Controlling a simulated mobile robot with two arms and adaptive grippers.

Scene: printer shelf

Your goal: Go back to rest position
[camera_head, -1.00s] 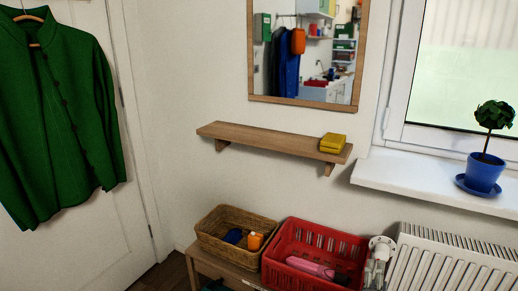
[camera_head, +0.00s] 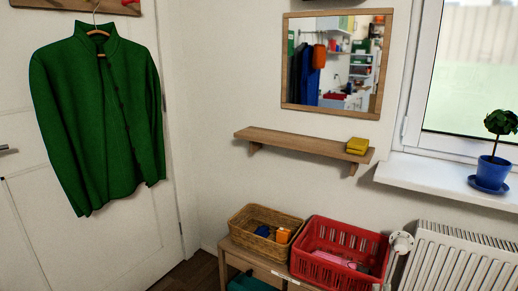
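Neither of my grippers shows in the head view, so I cannot see their fingers or whether they hold anything. A wooden wall shelf (camera_head: 300,144) is in the middle, with a small yellow box (camera_head: 358,146) on its right end. Below it, a wicker basket (camera_head: 237,222) and a red plastic basket (camera_head: 322,267) stand side by side on a wooden cabinet (camera_head: 232,261). The wicker basket holds a dark blue item and an orange one. The red basket holds a pink item.
A green jacket (camera_head: 97,120) hangs on a white door (camera_head: 120,240) at left. A mirror (camera_head: 337,64) hangs above the shelf. At right are a window sill (camera_head: 440,182) with a potted plant in a blue pot (camera_head: 492,173) and a white radiator (camera_head: 460,262) below.

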